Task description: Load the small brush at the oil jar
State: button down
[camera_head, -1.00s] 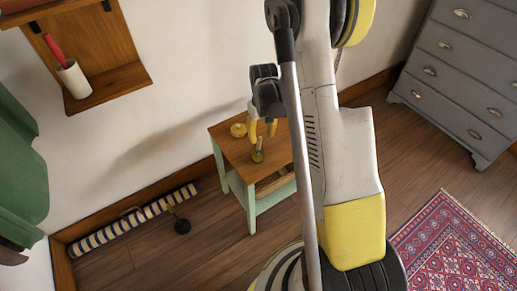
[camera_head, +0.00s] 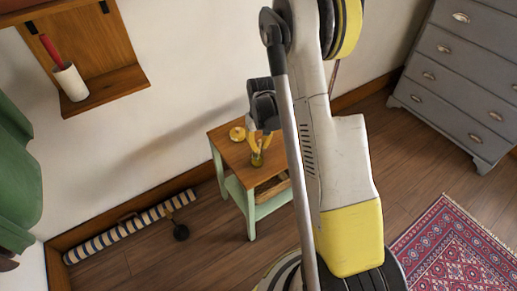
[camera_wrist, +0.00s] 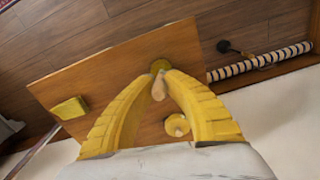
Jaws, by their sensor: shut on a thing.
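The small brush (camera_wrist: 158,89) shows in the wrist view as a short tan handle between my fingertips. My gripper (camera_wrist: 164,72) is shut on it.
A yellow block (camera_wrist: 70,108) lies nearer another table edge. A striped roll (camera_head: 130,228) lies along the wall.

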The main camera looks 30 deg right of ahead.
notch_tip(320, 180, up, 9)
jog(key=p, duration=0.4)
jog(key=shift+r, duration=0.2)
jog(key=f+b, duration=0.2)
jog(key=w+f+g+b, duration=0.1)
jog(key=f+b, duration=0.1)
jog(key=f, duration=0.1)
jog(key=f+g+b, duration=0.1)
jog(key=f+b, duration=0.1)
jog(key=f, duration=0.1)
jog(key=shift+w+f+b, duration=0.1)
jog(key=shift+w+b, duration=0.3)
jog(key=shift+f+b, duration=0.45)
jog(key=shift+f, duration=0.1)
dwell(1.6)
notch_tip(320, 180, up, 7)
jog(key=p, duration=0.4)
dwell(0.3)
dwell(0.4)
